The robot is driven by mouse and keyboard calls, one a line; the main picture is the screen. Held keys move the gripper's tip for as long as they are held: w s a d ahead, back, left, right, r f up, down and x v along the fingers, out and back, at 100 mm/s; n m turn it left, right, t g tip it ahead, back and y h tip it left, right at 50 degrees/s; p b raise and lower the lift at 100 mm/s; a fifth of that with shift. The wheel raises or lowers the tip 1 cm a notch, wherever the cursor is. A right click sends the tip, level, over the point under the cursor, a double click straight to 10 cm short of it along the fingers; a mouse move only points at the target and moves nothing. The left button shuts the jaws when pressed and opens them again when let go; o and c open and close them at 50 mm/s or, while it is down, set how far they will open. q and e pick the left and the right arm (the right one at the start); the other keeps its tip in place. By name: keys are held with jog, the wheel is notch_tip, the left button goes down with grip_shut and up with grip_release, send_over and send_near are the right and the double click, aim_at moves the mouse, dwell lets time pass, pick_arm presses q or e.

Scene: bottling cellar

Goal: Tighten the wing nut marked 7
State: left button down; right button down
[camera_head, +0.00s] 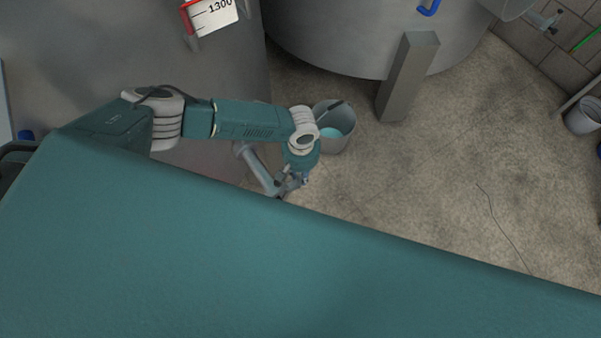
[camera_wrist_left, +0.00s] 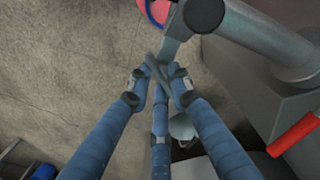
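My left gripper (camera_head: 290,182) hangs at the end of my left arm, beside a grey pipe (camera_head: 259,170) low on the left tank. In the left wrist view its blue fingers (camera_wrist_left: 158,82) come together around a thin grey piece (camera_wrist_left: 156,68), which looks like a wing of a nut or a lever. Whether the fingertips press on it I cannot tell. No number 7 can be read in either view. A grey pipe (camera_wrist_left: 262,40) with a dark round end lies just beyond the fingers. My right gripper is not in view.
A grey bucket (camera_head: 335,125) with turquoise contents stands on the floor close to my left wrist. A tank leg (camera_head: 408,75) stands behind it. A red handle (camera_wrist_left: 295,135) is at the right of the wrist view. The concrete floor (camera_head: 450,185) at right is mostly free.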

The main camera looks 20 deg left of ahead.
pick_arm(q)
jog(key=shift+a, duration=0.1)
jog(key=m+p, duration=0.1)
jog(key=p, duration=0.1)
jog(key=shift+s+r+p, duration=0.1)
jog(key=shift+s+p, duration=0.1)
jog(key=shift+p, duration=0.2)
jog(key=shift+m+p, duration=0.55)
jog(key=shift+m, duration=0.35)
jog(key=m, duration=0.4)
jog(key=shift+w+a, duration=0.1)
jog(key=shift+a, duration=0.05)
jog(key=shift+w+m, duration=0.1)
jog(key=shift+m, duration=1.5)
jog(key=shift+a, duration=0.1)
jog(key=c, duration=1.6)
grip_release()
jog(key=shift+c, duration=0.2)
